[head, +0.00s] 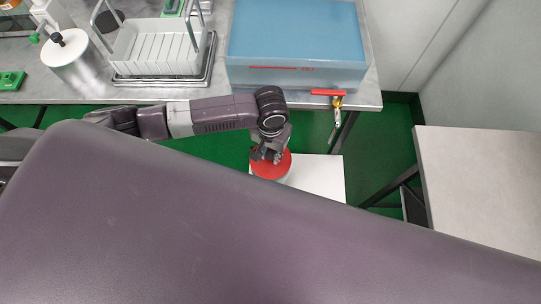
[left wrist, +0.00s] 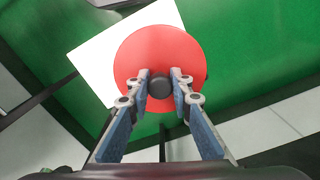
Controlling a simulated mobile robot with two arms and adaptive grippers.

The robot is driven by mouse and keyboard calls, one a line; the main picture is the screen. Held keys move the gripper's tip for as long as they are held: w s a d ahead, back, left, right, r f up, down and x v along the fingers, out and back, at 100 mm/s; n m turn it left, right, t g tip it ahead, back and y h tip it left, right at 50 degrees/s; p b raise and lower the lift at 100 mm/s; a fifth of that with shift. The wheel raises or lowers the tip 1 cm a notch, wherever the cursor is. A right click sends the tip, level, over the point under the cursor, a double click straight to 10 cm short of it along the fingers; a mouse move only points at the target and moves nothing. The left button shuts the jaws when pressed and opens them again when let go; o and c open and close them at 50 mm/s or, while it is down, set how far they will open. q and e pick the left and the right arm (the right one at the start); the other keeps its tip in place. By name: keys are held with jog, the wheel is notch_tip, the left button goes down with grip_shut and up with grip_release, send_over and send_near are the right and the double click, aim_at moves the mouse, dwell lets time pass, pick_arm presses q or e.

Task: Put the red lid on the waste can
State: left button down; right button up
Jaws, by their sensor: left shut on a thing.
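The red lid (head: 270,168) is a round disc with a dark knob, seen below my left gripper (head: 268,155) in the head view. In the left wrist view the fingers of my left gripper (left wrist: 160,77) are shut on the knob (left wrist: 160,89) of the red lid (left wrist: 150,50). I cannot clearly make out the waste can; a small pale edge shows under the lid in the head view, and I cannot tell whether it is the can. My right gripper is not in view.
A white square surface (head: 325,178) lies low beside the lid, over the green floor (head: 386,135). A grey table (head: 485,175) is at right.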

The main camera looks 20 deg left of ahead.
pick_arm(q)
jog(key=shift+f, duration=0.95)
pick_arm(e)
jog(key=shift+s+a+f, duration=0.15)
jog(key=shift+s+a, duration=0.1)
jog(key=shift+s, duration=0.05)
pick_arm(q)
jog(key=shift+f, duration=0.1)
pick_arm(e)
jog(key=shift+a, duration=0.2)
pick_arm(q)
jog(key=shift+f, duration=0.25)
jog(key=shift+f, duration=0.15)
jog(key=c, duration=1.7)
grip_release()
jog(key=shift+c, duration=0.2)
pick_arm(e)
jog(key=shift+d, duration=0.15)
